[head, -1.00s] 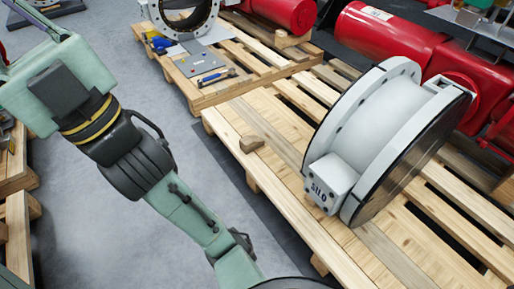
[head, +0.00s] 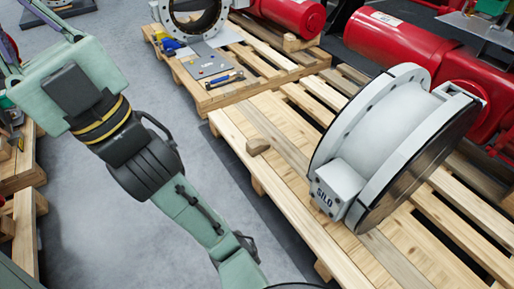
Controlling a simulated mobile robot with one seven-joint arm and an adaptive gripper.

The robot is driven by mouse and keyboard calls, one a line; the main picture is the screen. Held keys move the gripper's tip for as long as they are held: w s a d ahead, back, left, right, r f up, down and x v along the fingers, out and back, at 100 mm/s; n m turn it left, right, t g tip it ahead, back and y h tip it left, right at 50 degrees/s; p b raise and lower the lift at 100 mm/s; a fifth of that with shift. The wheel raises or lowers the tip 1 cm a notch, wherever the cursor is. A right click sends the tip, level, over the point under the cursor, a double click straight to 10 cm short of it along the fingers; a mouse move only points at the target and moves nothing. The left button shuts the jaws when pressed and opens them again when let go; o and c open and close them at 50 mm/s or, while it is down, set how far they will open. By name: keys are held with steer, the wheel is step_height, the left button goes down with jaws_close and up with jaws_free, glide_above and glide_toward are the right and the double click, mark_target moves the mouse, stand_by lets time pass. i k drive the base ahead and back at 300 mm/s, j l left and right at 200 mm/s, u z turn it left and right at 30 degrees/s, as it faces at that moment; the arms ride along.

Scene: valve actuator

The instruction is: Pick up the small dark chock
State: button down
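A small brownish wooden block (head: 257,146), which may be the chock, lies near the left edge of the near pallet (head: 236,118). It sits left of the large white and black valve marked SILO and is apart from it. A second, paler wooden block (head: 292,44) shows beside the red cylinder on the far pallet.
The SILO valve (head: 385,135) stands on the near pallet. Red cylinders (head: 395,45) lie behind it. The far pallet (head: 222,95) holds a valve ring (head: 200,22), a plate and small tools. Bare grey floor (head: 125,235) lies left of the near pallet.

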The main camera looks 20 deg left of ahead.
mark_target(255, 147)
steer(key=i+j+u, duration=0.4)
steer(key=j, duration=0.15)
steer(key=i+j+u, duration=0.35)
steer(key=j, duration=0.15)
steer(key=i+j+u, duration=0.4)
steer(key=k, duration=0.05)
